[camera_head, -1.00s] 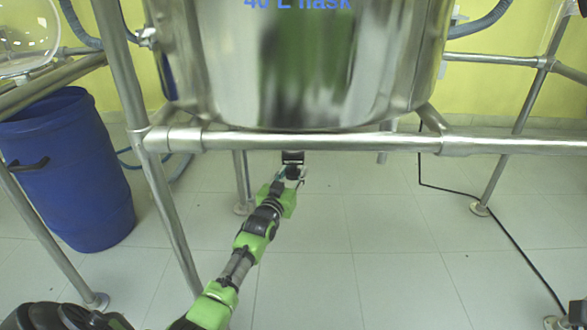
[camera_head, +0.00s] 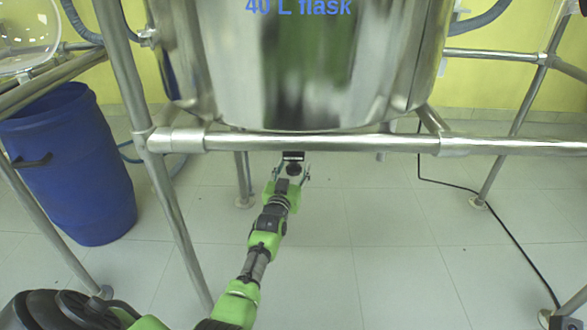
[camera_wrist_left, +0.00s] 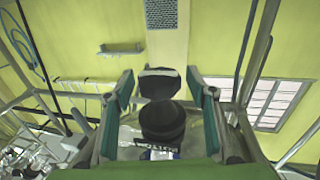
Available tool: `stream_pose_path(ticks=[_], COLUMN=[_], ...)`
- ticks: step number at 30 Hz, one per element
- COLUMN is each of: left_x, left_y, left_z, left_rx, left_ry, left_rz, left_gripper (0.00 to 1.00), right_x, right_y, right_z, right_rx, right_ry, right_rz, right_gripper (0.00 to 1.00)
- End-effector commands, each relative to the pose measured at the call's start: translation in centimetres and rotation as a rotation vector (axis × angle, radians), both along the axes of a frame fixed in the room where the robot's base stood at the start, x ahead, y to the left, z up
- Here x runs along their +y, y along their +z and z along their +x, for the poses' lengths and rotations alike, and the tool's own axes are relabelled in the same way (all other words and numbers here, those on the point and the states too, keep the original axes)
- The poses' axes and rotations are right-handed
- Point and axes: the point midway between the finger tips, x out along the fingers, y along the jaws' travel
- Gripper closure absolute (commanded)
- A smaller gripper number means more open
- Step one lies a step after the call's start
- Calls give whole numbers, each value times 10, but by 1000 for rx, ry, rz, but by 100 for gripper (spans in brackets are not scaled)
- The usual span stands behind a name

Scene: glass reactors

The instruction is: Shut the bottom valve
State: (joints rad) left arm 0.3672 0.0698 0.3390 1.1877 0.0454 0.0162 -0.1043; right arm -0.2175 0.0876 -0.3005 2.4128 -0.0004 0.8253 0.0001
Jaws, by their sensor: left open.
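The bottom valve (camera_head: 293,156) shows as a small dark block just below the frame's front rail, under the steel 40 L flask (camera_head: 300,70). In the left wrist view, a round black knob (camera_wrist_left: 162,120) and a dark block with a pale edge (camera_wrist_left: 158,84) lie between the fingers. I cannot tell which of these is the valve's handle. My left gripper (camera_head: 291,172) is open and reaches up to the valve from below. Its green-padded fingers (camera_wrist_left: 160,80) stand on either side, with no clear contact. My right gripper is not in view.
A steel rail (camera_head: 320,142) crosses in front of the flask, with a slanted leg (camera_head: 170,210) at left. A blue barrel (camera_head: 70,165) stands at the left. A black cable (camera_head: 490,215) lies on the right. The tiled floor below the flask is mostly clear.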

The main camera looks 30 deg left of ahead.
Motion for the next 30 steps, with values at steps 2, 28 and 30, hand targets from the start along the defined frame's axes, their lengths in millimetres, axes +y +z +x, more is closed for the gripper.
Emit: stream_pose_path(ticks=[2,28,30], left_x=[-1,-39,-40], left_y=[-1,-1,0], left_z=[0,-112,-113], left_rx=[1,0,-1], left_ry=[-1,0,0], left_rz=[0,0,0], left_gripper=[49,49,49], right_x=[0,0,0], right_y=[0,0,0], right_z=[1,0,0], right_rx=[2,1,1], right_ry=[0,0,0], right_rz=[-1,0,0], right_gripper=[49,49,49])
